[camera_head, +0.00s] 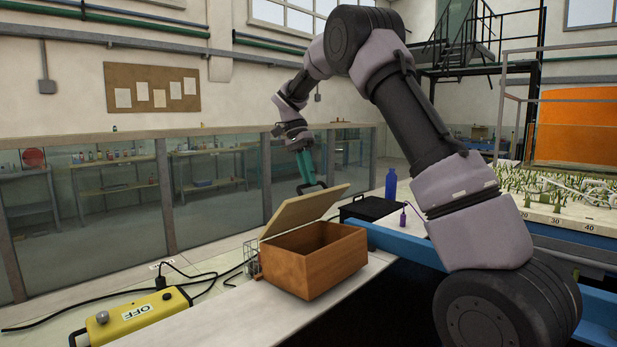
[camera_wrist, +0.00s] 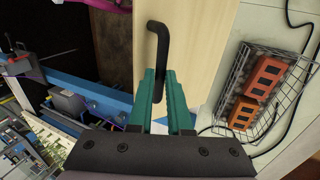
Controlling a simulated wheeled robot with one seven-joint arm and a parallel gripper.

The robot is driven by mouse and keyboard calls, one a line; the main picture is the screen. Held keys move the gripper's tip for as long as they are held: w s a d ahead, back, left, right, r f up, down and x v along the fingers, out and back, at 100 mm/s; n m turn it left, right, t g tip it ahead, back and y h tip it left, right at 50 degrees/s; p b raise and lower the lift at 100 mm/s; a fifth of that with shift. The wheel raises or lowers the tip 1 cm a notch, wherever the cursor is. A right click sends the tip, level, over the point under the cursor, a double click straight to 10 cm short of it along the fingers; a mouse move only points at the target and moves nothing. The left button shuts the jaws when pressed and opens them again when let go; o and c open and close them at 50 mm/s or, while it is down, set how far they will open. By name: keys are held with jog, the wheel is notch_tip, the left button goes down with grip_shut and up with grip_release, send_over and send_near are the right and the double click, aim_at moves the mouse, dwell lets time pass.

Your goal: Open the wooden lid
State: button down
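The wooden box (camera_head: 330,262) sits on the pale bench top, with its dark inside partly visible. Its pale wooden lid (camera_head: 305,210) is raised and tilted up from the box's far edge; the lid also fills the middle of the wrist view (camera_wrist: 205,45). A black bar handle (camera_wrist: 158,40) is on the lid. My gripper (camera_head: 306,178) has teal fingers and is at the lid's upper edge. In the wrist view my gripper (camera_wrist: 160,75) has one finger on each side of the handle, closed on it, with little or no gap visible.
A wire basket (camera_wrist: 285,105) with orange bricks stands beside the box. A yellow control box (camera_head: 135,315) marked OFF and black cables lie to the left. A black case (camera_head: 368,208), blue bottle (camera_head: 391,183) and small purple bottle (camera_head: 403,218) stand to the right.

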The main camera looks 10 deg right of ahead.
jog(key=c, duration=0.8)
grip_release()
jog(key=shift+a+f, duration=0.1)
jog(key=shift+a, duration=0.05)
jog(key=shift+c, duration=0.2)
jog(key=v, duration=1.1)
